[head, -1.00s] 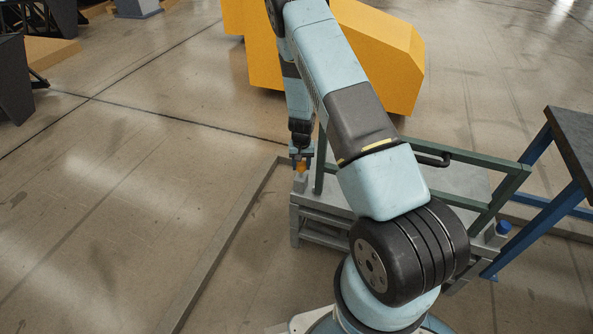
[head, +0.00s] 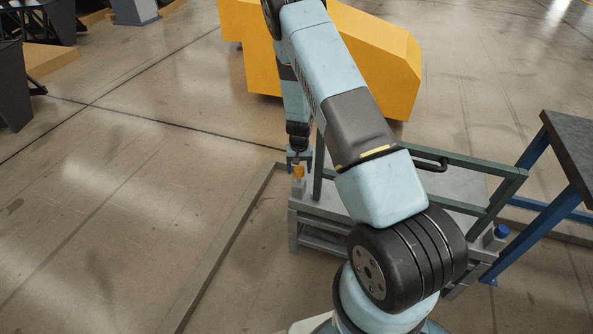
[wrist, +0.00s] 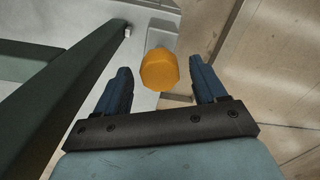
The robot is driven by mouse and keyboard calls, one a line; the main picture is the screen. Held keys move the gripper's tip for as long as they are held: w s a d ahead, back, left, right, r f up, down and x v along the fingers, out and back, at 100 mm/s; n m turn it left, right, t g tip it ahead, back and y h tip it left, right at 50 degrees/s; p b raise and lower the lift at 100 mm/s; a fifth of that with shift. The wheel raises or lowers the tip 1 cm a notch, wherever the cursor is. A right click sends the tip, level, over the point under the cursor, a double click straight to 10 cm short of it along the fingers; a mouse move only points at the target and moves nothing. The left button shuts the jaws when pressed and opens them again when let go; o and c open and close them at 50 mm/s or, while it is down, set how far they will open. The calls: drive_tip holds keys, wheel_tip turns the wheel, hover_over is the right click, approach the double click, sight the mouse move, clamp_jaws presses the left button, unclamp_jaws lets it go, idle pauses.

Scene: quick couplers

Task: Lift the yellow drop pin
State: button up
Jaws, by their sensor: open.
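The yellow drop pin (head: 298,172) shows its orange-yellow head on top of a grey post at the near left corner of the grey metal stand (head: 310,207). In the wrist view the pin's rounded, faceted head (wrist: 160,70) lies between and slightly beyond the two blue fingers. My gripper (head: 299,160) points down just above the pin. In the wrist view my gripper (wrist: 163,82) is open, with a gap between each finger and the pin. The pin's shaft is hidden below its head.
A dark green rail frame (head: 318,165) rises from the stand close to the right of the pin; its bar (wrist: 75,105) runs near the left finger in the wrist view. A blue-capped post (head: 502,231) stands at the stand's right end. Open floor lies left.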

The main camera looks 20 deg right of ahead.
wheel_tip(320, 180, up, 13)
drive_tip(key=shift+f, duration=0.2)
idle(0.6)
wheel_tip(320, 180, up, 16)
drive_tip(key=t+y, duration=0.1)
hover_over(299, 169)
drive_tip(key=s+a, duration=0.2)
drive_tip(key=s, duration=0.1)
drive_tip(key=s+r+n+t, duration=0.1)
drive_tip(key=s+r, duration=0.7)
drive_tip(key=r, duration=0.5)
drive_tip(key=s+r+t, duration=0.1)
drive_tip(key=s+r, duration=0.3)
drive_tip(key=s, duration=0.4)
drive_tip(key=s+r+n+t, duration=0.1)
drive_tip(key=s+r, duration=0.4)
drive_tip(key=s, duration=0.4)
drive_tip(key=s+r+t+h, duration=0.1)
drive_tip(key=s+r, duration=0.3)
drive_tip(key=s, duration=0.4)
drive_tip(key=shift+s+d+r+n+t, duration=0.2)
drive_tip(key=shift+d+n+t, duration=0.1)
drive_tip(key=shift+n, duration=0.1)
drive_tip(key=shift+c, duration=0.5)
